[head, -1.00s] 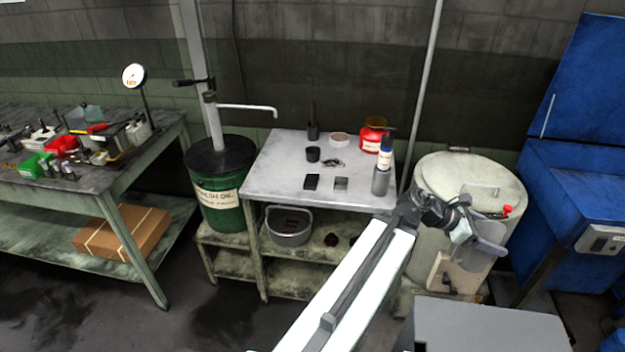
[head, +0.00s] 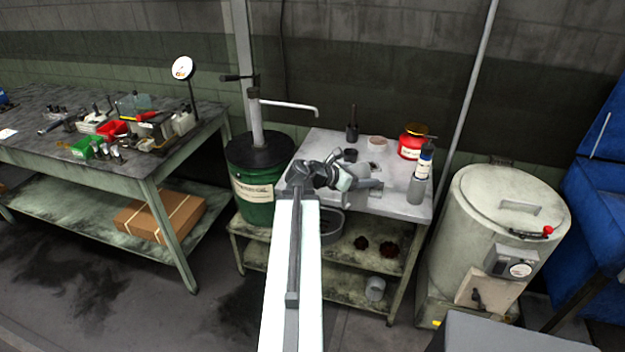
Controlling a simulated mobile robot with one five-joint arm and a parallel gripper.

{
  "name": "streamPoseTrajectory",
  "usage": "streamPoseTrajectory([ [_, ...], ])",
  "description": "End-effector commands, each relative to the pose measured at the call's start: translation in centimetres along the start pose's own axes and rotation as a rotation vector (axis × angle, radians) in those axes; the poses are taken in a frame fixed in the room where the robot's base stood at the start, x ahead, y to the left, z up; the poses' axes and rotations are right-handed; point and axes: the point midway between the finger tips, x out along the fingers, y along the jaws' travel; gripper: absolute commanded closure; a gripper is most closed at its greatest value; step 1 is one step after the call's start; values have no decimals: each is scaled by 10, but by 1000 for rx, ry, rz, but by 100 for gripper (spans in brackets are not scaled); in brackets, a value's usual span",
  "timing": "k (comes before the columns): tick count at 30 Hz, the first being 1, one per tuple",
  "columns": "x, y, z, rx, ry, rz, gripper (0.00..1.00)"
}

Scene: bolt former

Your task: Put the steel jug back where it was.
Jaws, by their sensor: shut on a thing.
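My gripper (head: 347,178) is over the front left part of the metal side table (head: 405,208), at the end of my outstretched arm. It is shut on a grey metal thing, which I take to be the steel jug (head: 370,187). The gripper hides much of the jug, so its tilt is unclear. I cannot tell whether it touches the tabletop or hangs above it.
A dark cup (head: 350,155), a red can (head: 412,142) and a blue-topped bottle (head: 420,175) stand on the table. A green oil drum (head: 257,200) with a pump is left, a pale round tank (head: 512,215) right. The lower shelf holds a grey cylinder (head: 375,288).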

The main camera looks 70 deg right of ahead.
Motion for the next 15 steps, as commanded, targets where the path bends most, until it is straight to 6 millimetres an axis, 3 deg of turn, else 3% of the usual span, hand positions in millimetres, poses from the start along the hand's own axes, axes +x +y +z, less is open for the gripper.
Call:
streamPoseTrajectory([
  [3,-36,44,-13,-37,-1,87,97],
  [6,-61,70,-22,-60,-2,141,97],
  [10,-85,93,-31,-81,-2,192,97],
  [15,-101,107,-37,-95,-2,224,97],
])
